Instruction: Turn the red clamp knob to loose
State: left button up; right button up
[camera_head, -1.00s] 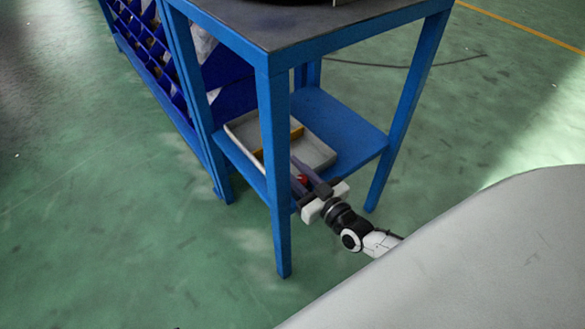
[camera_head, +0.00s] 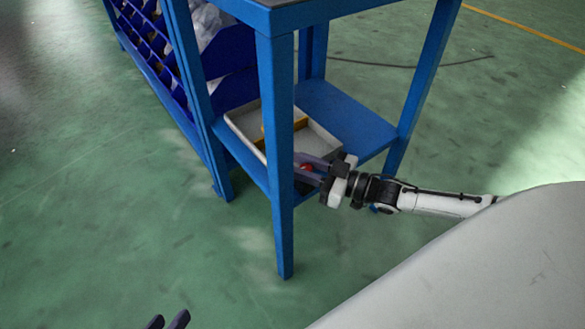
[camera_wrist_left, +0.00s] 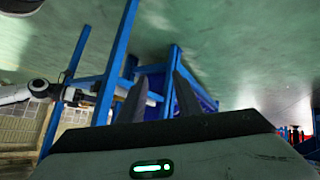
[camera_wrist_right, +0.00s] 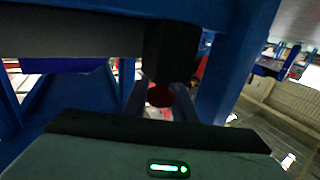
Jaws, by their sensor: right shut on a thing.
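The red clamp knob (camera_head: 306,167) is at the lower shelf of the blue stand, just right of its front leg. My right gripper (camera_head: 302,169) reaches in from the right with its dark fingers on either side of the knob, shut on it. The right wrist view shows the dark red knob (camera_wrist_right: 160,95) between the fingers. What the knob sits on, and its turn angle, cannot be made out. My left gripper (camera_head: 169,317) shows only its two fingertips at the bottom edge, apart and empty. The left wrist view shows its fingers (camera_wrist_left: 158,88) open.
The blue stand (camera_head: 275,130) has a front leg close beside my right fingers. A grey tray (camera_head: 325,140) with a yellow divider lies on the lower shelf (camera_head: 350,115). Blue bin racks (camera_head: 150,45) stand at the back left. The green floor at left is clear.

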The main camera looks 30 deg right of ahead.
pick_arm(q)
jog(key=shift+w+d+r+t+h+b, duration=0.1)
jog(key=shift+d+r+t+h+b, duration=0.2)
jog(key=shift+r+b, duration=0.2)
jog(key=shift+w+d+r+t+h+b, duration=0.1)
jog(key=shift+d+r+h+b, duration=0.1)
jog(key=shift+d+r+b, duration=0.3)
pick_arm(e)
jog(key=shift+s+a+n+g+y, duration=0.1)
jog(key=shift+a+n+g+y, duration=0.05)
jog(key=shift+n+g+y, duration=0.35)
jog(key=shift+s+a+n+g+y, duration=0.1)
jog(key=shift+n+g+y, duration=0.2)
jog(key=shift+y, duration=0.3)
pick_arm(q)
jog(key=shift+a+r, duration=0.1)
jog(key=shift+a, duration=0.05)
pick_arm(e)
jog(key=o, duration=1)
jog(key=shift+o, duration=0.2)
